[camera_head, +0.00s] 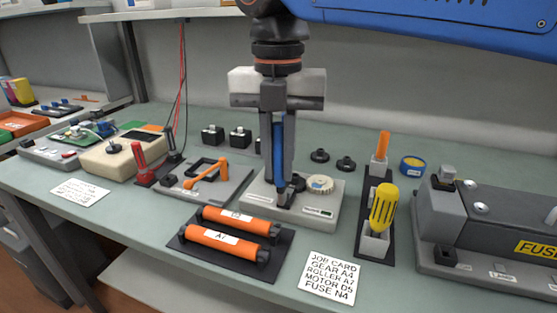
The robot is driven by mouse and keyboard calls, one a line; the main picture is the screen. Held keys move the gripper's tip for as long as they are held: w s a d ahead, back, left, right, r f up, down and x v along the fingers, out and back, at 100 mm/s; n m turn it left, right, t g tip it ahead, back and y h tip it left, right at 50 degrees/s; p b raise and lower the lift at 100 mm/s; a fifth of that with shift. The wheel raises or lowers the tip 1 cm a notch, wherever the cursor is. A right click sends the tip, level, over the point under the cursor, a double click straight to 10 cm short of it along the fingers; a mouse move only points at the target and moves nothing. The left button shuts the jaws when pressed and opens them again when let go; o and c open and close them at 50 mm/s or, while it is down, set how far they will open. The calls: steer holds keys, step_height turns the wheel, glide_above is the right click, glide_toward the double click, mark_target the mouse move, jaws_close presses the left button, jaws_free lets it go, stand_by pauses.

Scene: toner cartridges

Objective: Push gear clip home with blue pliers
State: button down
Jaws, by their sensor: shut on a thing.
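My gripper (278,160) points straight down and is shut on the blue pliers (279,148). The pliers are upright between the fingers, and their dark tip is low over the pale gear block (262,200). On this block a dark round part (297,183) shows just right of the tip, and a cream toothed gear (320,184) lies further right. I cannot make out the gear clip itself, and the fingers hide part of the block. Whether the tip touches anything is not clear.
Two orange rollers (222,240) lie on a dark tray in front. A stand with a yellow-handled tool (384,204) and an orange-handled one (382,146) is to the right, beside the grey fuser unit (490,225). An orange lever (207,177) is left. A job card (330,278) lies in front.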

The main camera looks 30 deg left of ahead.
steer(key=shift+w, duration=0.7)
stand_by(0.6)
steer(key=shift+s+r, duration=0.1)
steer(key=shift+s, duration=0.1)
stand_by(0.3)
steer(key=shift+r, duration=3.95)
